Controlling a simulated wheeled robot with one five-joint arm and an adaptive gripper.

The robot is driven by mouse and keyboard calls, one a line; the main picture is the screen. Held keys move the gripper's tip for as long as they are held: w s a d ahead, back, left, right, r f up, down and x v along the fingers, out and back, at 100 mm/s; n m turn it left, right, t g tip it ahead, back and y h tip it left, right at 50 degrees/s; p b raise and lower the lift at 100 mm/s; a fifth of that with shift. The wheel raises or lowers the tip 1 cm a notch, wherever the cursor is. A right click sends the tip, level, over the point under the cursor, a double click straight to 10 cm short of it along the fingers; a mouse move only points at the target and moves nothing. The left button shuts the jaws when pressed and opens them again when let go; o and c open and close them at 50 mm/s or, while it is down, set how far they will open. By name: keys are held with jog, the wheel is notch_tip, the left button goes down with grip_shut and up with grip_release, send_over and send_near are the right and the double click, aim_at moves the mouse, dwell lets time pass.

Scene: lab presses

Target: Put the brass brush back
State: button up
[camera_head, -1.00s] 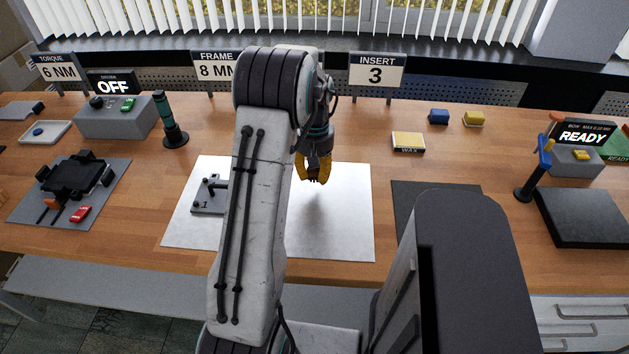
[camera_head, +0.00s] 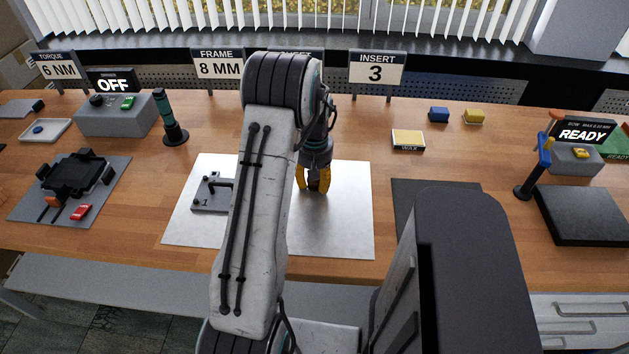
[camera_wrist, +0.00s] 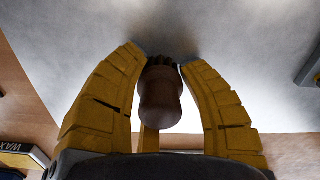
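The brush shows in the wrist view as a brown, rounded handle (camera_wrist: 161,100) with a darker part toward the fingertips. I take it to be the brass brush; no bristles are clear to see. My gripper (camera_head: 313,190) has its yellow fingers closed around it, low over the pale grey mat (camera_head: 348,225). The wrist view shows the fingertips (camera_wrist: 164,58) close on both sides of the dark part. Whether the brush touches the mat is hidden. My arm covers the mat's middle.
A grey fixture marked 1 (camera_head: 208,194) lies on the mat's left side. A wax box (camera_head: 408,140) and blue (camera_head: 438,115) and yellow blocks (camera_head: 474,117) stand right of the mat. A dark pad (camera_head: 430,205) lies nearer. The mat's right part is clear.

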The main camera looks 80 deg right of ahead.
jog(key=o, duration=0.4)
jog(key=shift+c, duration=0.2)
jog(key=shift+r, duration=0.1)
notch_tip(320, 180, up, 12)
jog(key=shift+f, duration=0.2)
jog(key=shift+r, duration=0.3)
jog(key=shift+w, duration=0.1)
